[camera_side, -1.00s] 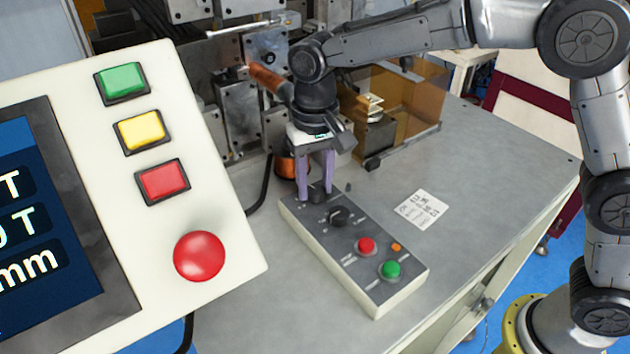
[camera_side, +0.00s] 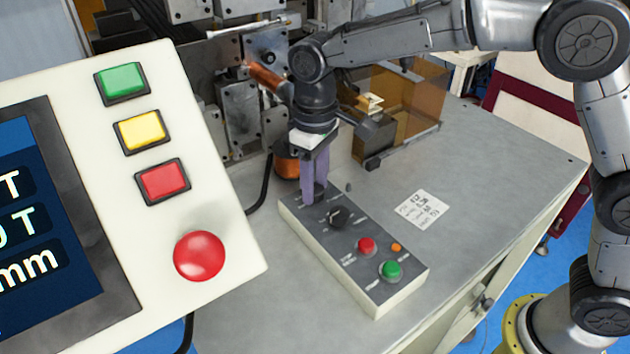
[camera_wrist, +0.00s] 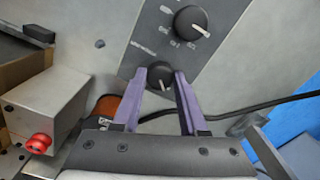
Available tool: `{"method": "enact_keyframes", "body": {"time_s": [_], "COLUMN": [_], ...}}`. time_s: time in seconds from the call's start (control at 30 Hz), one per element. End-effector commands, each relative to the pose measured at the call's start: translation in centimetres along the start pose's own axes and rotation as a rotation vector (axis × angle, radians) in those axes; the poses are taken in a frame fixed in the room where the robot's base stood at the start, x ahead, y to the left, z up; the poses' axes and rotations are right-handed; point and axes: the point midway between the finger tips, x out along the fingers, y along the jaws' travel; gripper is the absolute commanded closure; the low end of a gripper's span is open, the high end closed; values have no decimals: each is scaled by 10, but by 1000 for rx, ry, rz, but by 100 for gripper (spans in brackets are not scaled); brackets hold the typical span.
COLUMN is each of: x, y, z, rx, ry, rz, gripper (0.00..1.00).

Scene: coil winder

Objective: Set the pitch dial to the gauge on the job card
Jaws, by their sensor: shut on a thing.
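My gripper (camera_side: 315,192) has its two purple fingers down at the far end of the control box (camera_side: 345,275). In the wrist view the gripper (camera_wrist: 164,78) is shut on a black dial (camera_wrist: 160,75) with a white pointer line. A second black dial (camera_side: 339,216) sits nearer on the same box; it also shows in the wrist view (camera_wrist: 190,20) with its pointer toward the lower right. The job card (camera_side: 422,209) lies flat on the table to the right of the box. Its print is too small to read. The held dial is mostly hidden by the fingers in the side view.
The box also carries a red button (camera_side: 366,245), a green button (camera_side: 390,270) and a small orange lamp (camera_side: 396,247). A large operator panel (camera_side: 225,235) fills the left foreground. The winding machine and a copper spool (camera_side: 287,167) stand behind. The table (camera_side: 500,170) right of the card is clear.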

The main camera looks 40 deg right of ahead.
Motion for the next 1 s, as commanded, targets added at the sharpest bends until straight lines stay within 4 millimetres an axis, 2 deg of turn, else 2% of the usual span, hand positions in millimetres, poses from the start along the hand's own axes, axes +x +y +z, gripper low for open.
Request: {"method": "enact_keyframes", "body": {"time_s": [0.4,0.43,0.6,0.87,1.0], "x": [-2,-2,-2,-1,-8], "y": [0,0,0,0,0], "z": [0,0,0,0,-1], "rx": [-9,-9,-8,-8,-8], "ry": [4,4,3,1,4], "rz": [0,0,0,0,0], "gripper": [100,56,28,28,28]}}
